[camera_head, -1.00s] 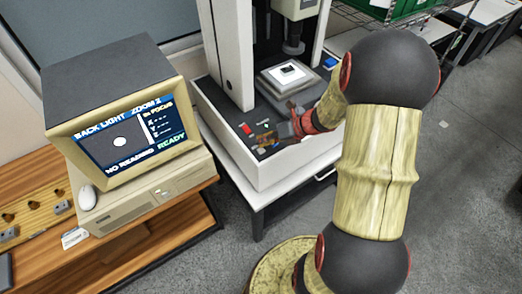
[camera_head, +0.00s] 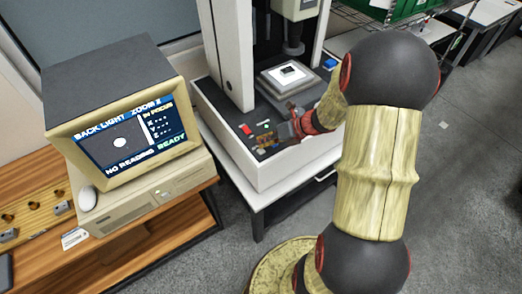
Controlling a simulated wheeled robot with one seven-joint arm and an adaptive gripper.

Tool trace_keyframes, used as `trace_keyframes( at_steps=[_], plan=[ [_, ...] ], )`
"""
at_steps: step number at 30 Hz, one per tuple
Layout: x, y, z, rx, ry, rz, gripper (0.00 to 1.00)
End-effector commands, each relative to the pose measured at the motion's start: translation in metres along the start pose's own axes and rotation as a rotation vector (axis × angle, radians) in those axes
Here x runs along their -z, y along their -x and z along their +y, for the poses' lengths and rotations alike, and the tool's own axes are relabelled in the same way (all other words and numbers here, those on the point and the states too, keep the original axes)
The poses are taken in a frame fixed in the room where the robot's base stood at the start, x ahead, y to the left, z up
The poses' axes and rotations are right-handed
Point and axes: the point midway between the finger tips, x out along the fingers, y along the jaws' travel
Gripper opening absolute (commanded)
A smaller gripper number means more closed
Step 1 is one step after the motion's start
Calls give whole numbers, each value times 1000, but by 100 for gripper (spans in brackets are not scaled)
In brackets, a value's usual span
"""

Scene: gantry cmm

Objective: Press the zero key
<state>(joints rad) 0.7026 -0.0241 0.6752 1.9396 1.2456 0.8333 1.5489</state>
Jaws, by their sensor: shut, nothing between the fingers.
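The measuring machine (camera_head: 236,150) stands on a grey stand, with a dark top deck and a white front. A small group of keys lies at the front left of its deck: a red key (camera_head: 246,129), a green key (camera_head: 266,125) and orange-brown parts (camera_head: 264,139) near the front edge. Which one is the zero key cannot be read at this size.
A monitor (camera_head: 122,137) on the wooden desk reads "BACK LIGHT", "ZOOM 2", "NO READING" and "READY". A raised stage (camera_head: 276,85) with a small dark part (camera_head: 289,71) and a blue object (camera_head: 330,64) lie behind my gripper. A white upright (camera_head: 230,50) stands to the left.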

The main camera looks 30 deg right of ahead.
Motion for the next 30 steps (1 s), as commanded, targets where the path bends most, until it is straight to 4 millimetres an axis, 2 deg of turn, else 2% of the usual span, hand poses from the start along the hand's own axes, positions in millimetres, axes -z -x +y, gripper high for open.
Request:
trace_keyframes(
  at_steps=[30],
  plan=[
    [6, -8, -6, 0, -1, 0, 0]
  ],
)
